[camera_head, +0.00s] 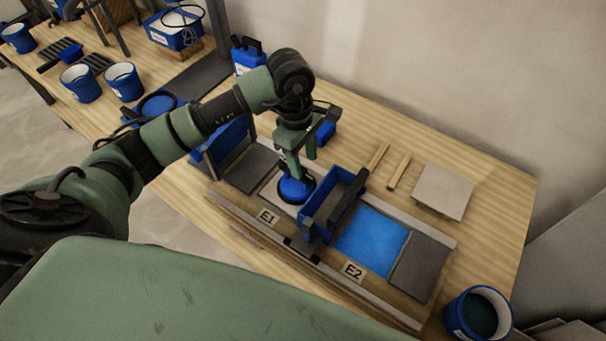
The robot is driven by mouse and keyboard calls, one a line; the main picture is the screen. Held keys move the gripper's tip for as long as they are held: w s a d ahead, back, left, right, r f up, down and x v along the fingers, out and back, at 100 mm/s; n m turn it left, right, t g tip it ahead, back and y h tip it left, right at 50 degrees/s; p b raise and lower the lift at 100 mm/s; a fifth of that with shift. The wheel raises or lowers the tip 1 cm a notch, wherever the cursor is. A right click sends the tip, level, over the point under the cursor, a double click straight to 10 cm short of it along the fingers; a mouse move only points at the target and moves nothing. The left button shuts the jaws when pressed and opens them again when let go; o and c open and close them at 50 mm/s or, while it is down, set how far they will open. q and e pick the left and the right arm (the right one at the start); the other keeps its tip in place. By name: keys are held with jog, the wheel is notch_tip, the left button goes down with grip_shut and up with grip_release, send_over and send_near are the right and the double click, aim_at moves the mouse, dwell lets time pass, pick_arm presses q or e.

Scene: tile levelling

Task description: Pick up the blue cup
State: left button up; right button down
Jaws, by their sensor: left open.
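A blue round cup (292,190), low and disc-like, sits on a light tile in the E1 section of the wooden table. My left gripper (302,165) points down directly above it, with its green fingers open. The fingers hide part of the cup's top, and I cannot tell whether they touch it. My right gripper is not in view.
A blue box-like piece (325,207) stands close to the right of the cup. A blue panel (372,240) lies at E2, beside a dark grey tile (423,267). Two wooden strips (398,171) and a pale square tile (442,191) lie behind. A wall rises at the back.

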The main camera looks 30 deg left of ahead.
pick_arm(q)
jog(key=shift+w+a+r+y, duration=0.15)
jog(key=shift+a+y, duration=0.25)
jog(key=shift+a, duration=0.65)
jog(key=shift+w+a+f, duration=0.1)
jog(key=shift+a+f, duration=0.1)
jog(key=shift+a, duration=0.1)
jog(key=f, duration=0.2)
jog(key=f+p, duration=0.1)
jog(key=f, duration=0.4)
jog(key=shift+w+f, duration=0.1)
jog(key=shift+w, duration=0.25)
grip_shut()
